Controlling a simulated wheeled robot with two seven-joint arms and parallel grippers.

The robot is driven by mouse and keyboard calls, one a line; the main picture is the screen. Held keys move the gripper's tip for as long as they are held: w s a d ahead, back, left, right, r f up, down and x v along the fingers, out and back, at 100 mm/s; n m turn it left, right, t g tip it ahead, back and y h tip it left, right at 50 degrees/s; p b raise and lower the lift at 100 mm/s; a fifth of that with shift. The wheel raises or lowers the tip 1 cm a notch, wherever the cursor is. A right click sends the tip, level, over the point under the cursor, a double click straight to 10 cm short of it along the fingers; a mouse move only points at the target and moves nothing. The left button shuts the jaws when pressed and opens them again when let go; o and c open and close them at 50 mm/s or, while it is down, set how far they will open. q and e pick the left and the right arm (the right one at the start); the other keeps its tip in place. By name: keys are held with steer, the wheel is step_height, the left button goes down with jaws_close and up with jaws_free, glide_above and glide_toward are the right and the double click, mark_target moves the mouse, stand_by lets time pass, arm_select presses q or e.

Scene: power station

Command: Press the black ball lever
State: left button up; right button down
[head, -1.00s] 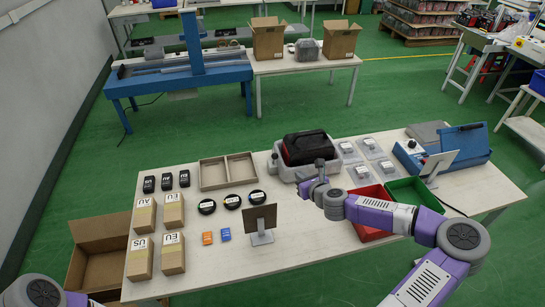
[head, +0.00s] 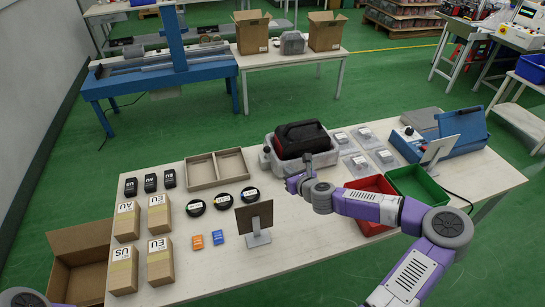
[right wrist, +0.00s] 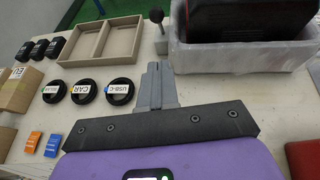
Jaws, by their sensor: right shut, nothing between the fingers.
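The black ball lever (right wrist: 156,15) stands upright at the top of the right wrist view, a dark ball on a thin stem with a light base. It is just left of the grey case (right wrist: 190,57). In the head view the right gripper (head: 290,184) is above the table, in front of the grey case. Only part of my left arm shows at the lower left; its gripper is not visible.
The grey case holds a black-and-red tool case (head: 302,139). A divided wooden tray (head: 217,169) is to the left, with several black cable coils (head: 223,201) in front. A tablet stand (head: 255,218) and red bin (head: 371,187) stand near the front edge.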

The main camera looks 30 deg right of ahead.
steer(key=r+b+x, duration=0.1)
steer(key=x, duration=1.2)
steer(key=shift+w+r, duration=0.4)
steer(key=shift+r, duration=0.1)
